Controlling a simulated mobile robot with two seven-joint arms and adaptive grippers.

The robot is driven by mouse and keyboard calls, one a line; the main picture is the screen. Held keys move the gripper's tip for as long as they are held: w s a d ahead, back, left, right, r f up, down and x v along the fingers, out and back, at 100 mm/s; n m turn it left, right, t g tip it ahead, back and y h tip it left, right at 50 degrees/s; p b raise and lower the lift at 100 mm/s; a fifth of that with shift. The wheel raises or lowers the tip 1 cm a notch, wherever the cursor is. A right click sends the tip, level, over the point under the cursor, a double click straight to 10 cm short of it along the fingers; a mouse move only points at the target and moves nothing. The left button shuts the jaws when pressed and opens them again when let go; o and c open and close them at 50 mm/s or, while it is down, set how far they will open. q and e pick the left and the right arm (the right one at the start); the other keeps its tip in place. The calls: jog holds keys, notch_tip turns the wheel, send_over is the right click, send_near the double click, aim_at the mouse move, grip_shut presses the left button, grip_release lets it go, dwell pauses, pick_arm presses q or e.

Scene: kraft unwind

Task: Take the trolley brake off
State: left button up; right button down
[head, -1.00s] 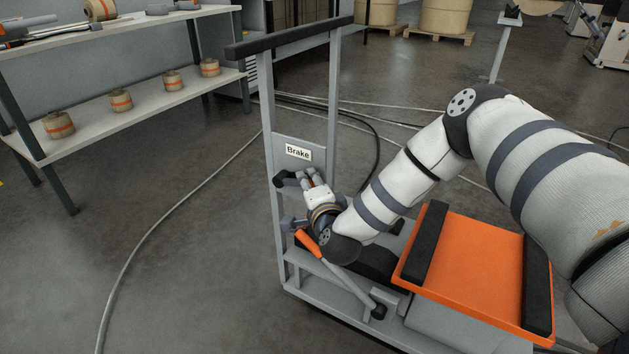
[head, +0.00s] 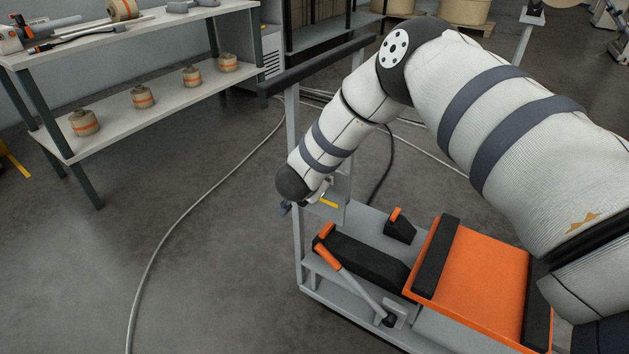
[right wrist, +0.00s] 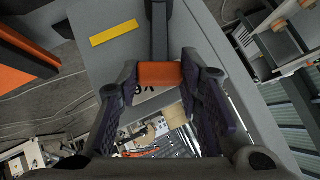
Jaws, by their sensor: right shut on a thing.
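The trolley's grey upright frame (head: 297,240) stands in the middle of the head view, where my right arm covers much of its panel. The brake lever has a dark stem (right wrist: 159,30) and an orange grip (right wrist: 158,74), both seen in the right wrist view. My right gripper (right wrist: 161,76) is shut on the orange grip, one finger on each side. Part of the brake label (right wrist: 148,97) shows behind the grip. A yellow strip (right wrist: 114,33) is on the panel beside the stem, and also shows in the head view (head: 328,202). My left gripper is not in view.
The trolley base carries an orange-ended lever (head: 350,276), a black block with an orange tab (head: 398,228) and an orange platform (head: 478,275). A shelf table (head: 150,108) with several rolls stands at left. A cable (head: 185,215) crosses the otherwise open floor.

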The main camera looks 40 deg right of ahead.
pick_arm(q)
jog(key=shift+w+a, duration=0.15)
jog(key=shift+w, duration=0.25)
pick_arm(e)
jog(key=shift+w+a+r+g, duration=0.15)
jog(key=shift+w+a+g, duration=0.05)
jog(key=shift+w+g, duration=0.25)
jog(key=shift+n, duration=0.3)
jog(key=c, duration=1.1)
grip_release()
jog(key=v, duration=1.2)
jog(key=shift+a, duration=0.15)
